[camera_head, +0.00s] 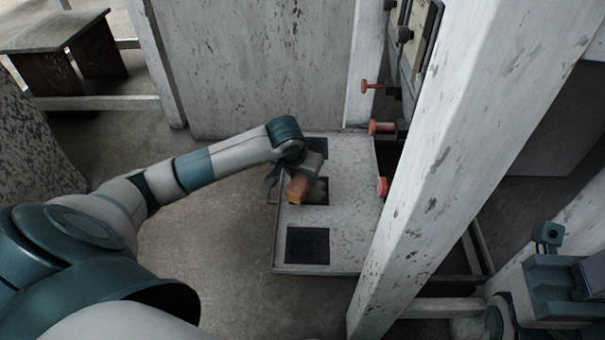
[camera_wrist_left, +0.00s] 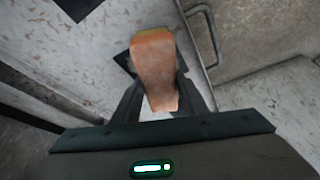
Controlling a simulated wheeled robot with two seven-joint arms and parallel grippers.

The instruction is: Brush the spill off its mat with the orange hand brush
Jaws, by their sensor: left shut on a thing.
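The orange hand brush (camera_head: 300,186) is in my left gripper (camera_head: 290,178), over the middle of the white table. In the left wrist view the brush (camera_wrist_left: 155,65) points away between the two dark fingers of the gripper (camera_wrist_left: 160,98), which are shut on it. Three dark square mats lie in a row: a near one (camera_head: 308,246), a middle one (camera_head: 322,197) partly hidden by the brush and gripper, and a far one (camera_head: 318,146) partly hidden by my arm. I cannot clearly make out the spill. My right arm shows at the lower right; its jaws are not readable.
The white table (camera_head: 345,235) has a speckled top and a metal rail along its left edge. A thick white post (camera_head: 440,150) stands close on its right. Red knobs (camera_head: 382,128) stick out near the right edge. A dark wooden bench (camera_head: 55,32) stands far left.

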